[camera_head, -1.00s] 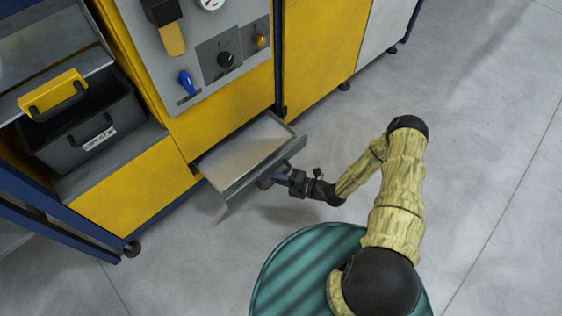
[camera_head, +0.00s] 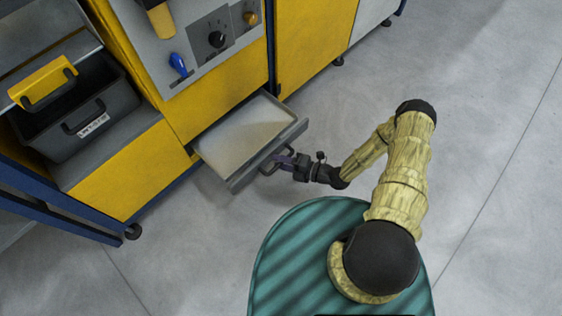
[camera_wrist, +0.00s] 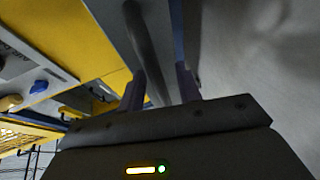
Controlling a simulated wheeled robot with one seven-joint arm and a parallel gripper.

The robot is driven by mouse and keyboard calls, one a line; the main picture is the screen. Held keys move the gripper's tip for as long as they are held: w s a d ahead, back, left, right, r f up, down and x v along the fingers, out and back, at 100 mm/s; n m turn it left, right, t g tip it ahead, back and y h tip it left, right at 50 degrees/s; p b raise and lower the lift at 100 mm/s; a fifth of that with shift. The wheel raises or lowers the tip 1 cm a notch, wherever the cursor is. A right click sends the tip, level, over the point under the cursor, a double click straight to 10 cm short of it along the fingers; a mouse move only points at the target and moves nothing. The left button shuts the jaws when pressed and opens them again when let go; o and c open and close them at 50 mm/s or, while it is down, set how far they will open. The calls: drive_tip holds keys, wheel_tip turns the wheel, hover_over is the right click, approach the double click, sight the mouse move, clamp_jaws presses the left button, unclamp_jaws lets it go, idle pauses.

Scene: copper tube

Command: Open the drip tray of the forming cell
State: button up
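The drip tray (camera_head: 238,135) is a shallow grey drawer that stands well out from the lower front of the yellow forming cell (camera_head: 225,105). Its dark bar handle (camera_head: 268,171) is on the front panel. My gripper (camera_head: 284,161) is right at the handle, at the front of the tray. In the wrist view, my gripper's two purple-grey fingers (camera_wrist: 160,88) stand apart, with a grey bar (camera_wrist: 142,45) running beside the left finger and into the gap. Whether a finger touches the bar cannot be told.
The panel above the tray carries a blue lever (camera_head: 178,65) and a black knob (camera_head: 217,39). Grey floor (camera_head: 490,130) is free to the right.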

drive_tip(key=shift+s+r, duration=0.1)
idle(0.3)
drive_tip(key=p+v, duration=0.5)
drive_tip(key=v, duration=1.2)
drive_tip(key=shift+d, duration=0.2)
